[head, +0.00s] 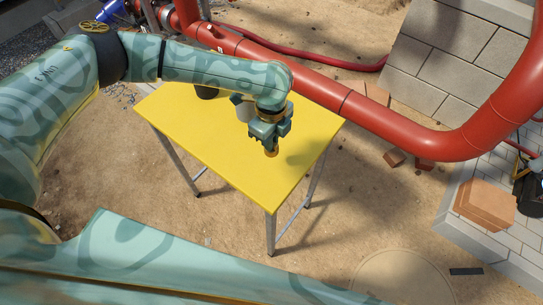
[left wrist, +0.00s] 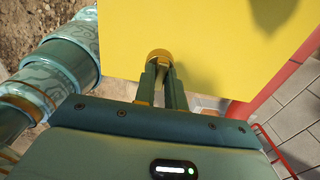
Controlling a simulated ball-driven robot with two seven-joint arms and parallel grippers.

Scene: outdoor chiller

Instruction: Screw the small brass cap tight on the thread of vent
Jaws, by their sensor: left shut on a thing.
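My left gripper (head: 271,147) is over the yellow table and points down. It is shut on the small brass cap (head: 272,153). In the left wrist view the cap (left wrist: 160,56) shows as a round brass piece between the two fingertips, against the yellow tabletop. The cap seems to be above the tabletop, but the exact gap is hard to tell. I cannot make out the vent or its thread in either view. My right gripper is not in view.
The yellow table (head: 190,128) carries a dark round container (head: 206,92) and a pale cylinder (head: 244,110), partly hidden by my arm. A thick red pipe (head: 385,122) curves past the table's right side. Orange blocks (head: 485,204) lie on the paving at right. Sandy ground in front is open.

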